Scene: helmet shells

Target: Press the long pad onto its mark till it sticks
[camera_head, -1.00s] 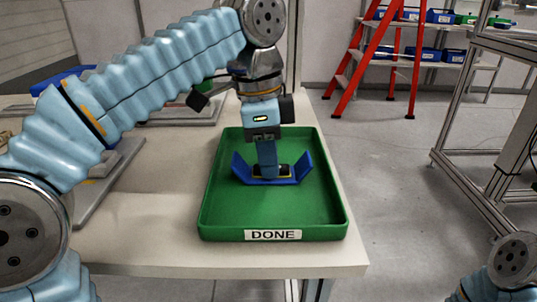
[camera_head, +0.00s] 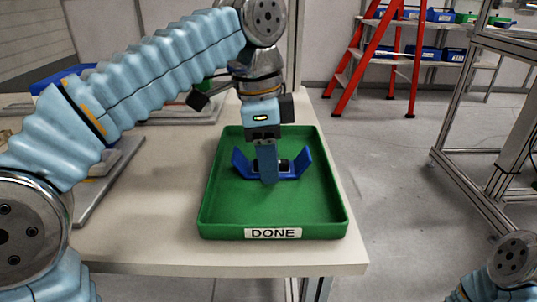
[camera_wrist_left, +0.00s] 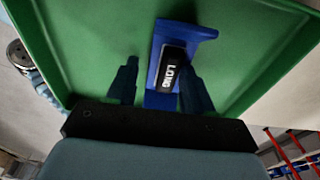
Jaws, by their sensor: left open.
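A blue shell (camera_head: 300,165) with upturned ends sits in the green tray (camera_head: 335,215). It also shows in the left wrist view (camera_wrist_left: 190,32). The long pad (camera_wrist_left: 171,70) is a black block with a white "LONG" label, lying along the shell's middle. In the head view only a dark part of it (camera_head: 285,165) shows. My left gripper (camera_wrist_left: 159,66) is open, pointing down, with one finger on each side of the pad. In the head view one finger of my left gripper (camera_head: 268,176) covers part of the pad and shell. The mark cannot be made out. My right gripper is out of view.
The tray has a "DONE" label (camera_head: 273,233) on its front and stands near the right edge of a pale table (camera_head: 150,235). Grey plates (camera_head: 115,175) lie to the left and behind. The tray's front floor is clear. A red ladder (camera_head: 375,60) stands far off.

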